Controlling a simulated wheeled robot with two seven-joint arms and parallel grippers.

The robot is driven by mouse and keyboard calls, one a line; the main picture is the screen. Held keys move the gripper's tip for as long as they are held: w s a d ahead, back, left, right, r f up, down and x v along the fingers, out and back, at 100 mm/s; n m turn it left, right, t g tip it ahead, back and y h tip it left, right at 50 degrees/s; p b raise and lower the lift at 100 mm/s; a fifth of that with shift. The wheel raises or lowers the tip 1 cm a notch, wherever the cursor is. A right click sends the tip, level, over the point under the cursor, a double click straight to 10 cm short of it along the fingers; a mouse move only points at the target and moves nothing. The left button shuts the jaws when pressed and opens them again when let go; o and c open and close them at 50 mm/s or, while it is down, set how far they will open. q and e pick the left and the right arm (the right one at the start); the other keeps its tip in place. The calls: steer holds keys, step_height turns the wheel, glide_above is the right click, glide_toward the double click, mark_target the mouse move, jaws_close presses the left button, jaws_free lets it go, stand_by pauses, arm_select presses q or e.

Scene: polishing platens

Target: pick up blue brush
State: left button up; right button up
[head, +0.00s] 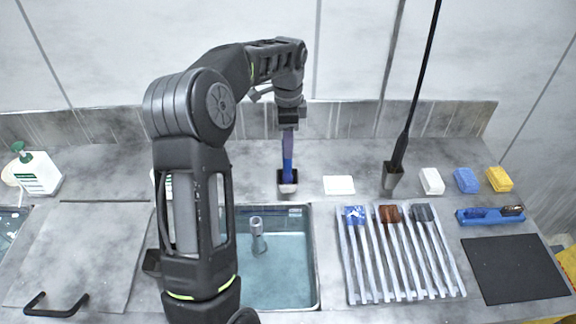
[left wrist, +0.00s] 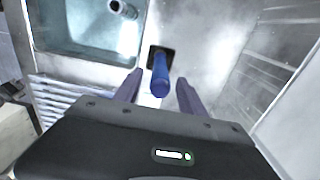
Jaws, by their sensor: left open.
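The blue brush (head: 287,166) stands upright with its base in a small dark holder (head: 288,187) behind the sink. In the left wrist view its blue handle (left wrist: 161,72) points toward the camera, and its lower end is hidden in the holder. My left gripper (head: 288,140) comes down from above, right over the brush. In the left wrist view its two purple fingers (left wrist: 159,88) are apart, one on each side of the handle's upper end, with gaps showing. My right gripper is not in view.
A sink (head: 285,275) with water lies in front of the holder. A long black rod (head: 418,80) rises from another holder (head: 392,177) to the right. A ribbed tray (head: 352,290) with several brushes, a white block (head: 339,185) and coloured blocks (head: 466,181) lie farther right.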

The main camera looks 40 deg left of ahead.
mark_target(287, 164)
arm_select(q)
steer(key=shift+f, duration=0.2)
step_height(287, 164, down, 5)
steer(key=shift+a+f+b, duration=0.1)
steer(key=shift+f+b, duration=0.05)
steer(key=shift+b, duration=0.15)
stand_by(0.7)
jaws_close()
stand_by(0.3)
